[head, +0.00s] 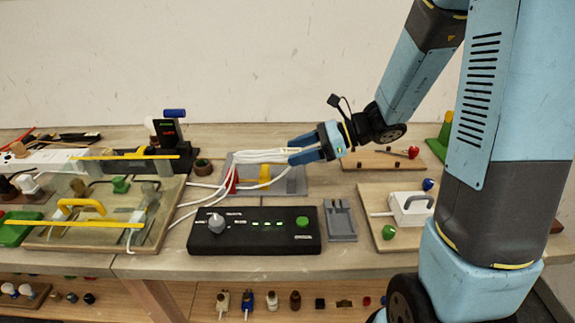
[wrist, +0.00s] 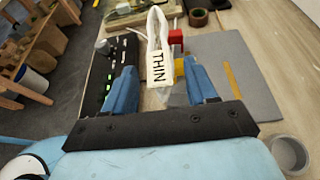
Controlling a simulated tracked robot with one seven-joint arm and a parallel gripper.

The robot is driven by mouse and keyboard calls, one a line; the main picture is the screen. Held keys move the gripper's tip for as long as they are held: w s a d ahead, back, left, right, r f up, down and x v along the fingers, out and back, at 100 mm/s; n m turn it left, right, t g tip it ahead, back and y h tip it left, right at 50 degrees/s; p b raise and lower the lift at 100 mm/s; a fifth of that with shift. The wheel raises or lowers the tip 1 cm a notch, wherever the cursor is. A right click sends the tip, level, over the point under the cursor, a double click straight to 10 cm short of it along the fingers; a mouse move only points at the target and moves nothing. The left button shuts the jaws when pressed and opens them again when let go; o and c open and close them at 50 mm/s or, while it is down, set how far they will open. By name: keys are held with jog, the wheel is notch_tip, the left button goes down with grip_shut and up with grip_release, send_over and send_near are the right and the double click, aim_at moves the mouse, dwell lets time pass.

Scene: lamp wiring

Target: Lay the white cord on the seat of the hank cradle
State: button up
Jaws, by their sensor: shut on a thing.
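The white cord (head: 262,155) is a hank of several loops. My gripper (head: 308,149) is shut on its right end and holds it above a grey plate (head: 292,186). This plate carries a red part (head: 232,180) and a yellow part (head: 264,173), and looks like the hank cradle. Cord strands trail down to the left. In the wrist view, the cord (wrist: 153,32) hangs between my gripper's blue fingers (wrist: 161,88), with a tag reading THIN (wrist: 160,66). The plate (wrist: 238,75), the red part (wrist: 176,37) and the yellow part (wrist: 180,66) lie beyond; the seat is partly hidden.
A black control box (head: 255,237) with a knob and green button stands in front of the plate. A small grey holder (head: 341,222) is to its right. A clear-covered board (head: 95,215) with a yellow handle is at left. A white box (head: 411,208) is on a right-hand board.

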jog(key=w+f, duration=0.1)
jog(key=w, duration=0.1)
jog(key=w+f, duration=0.1)
jog(key=w+a+f, duration=0.1)
jog(key=w, duration=0.1)
jog(key=shift+w+a, duration=0.1)
jog(key=shift+w, duration=0.2)
jog(key=w+f, duration=0.1)
jog(key=f, duration=0.1)
jog(key=w+f, duration=0.1)
jog(key=w, duration=0.1)
jog(key=shift+a+f, duration=0.35)
jog(key=shift+w+a+f, duration=0.1)
jog(key=shift+w+f, duration=0.55)
jog(key=shift+f, duration=1.7)
jog(key=o, duration=1)
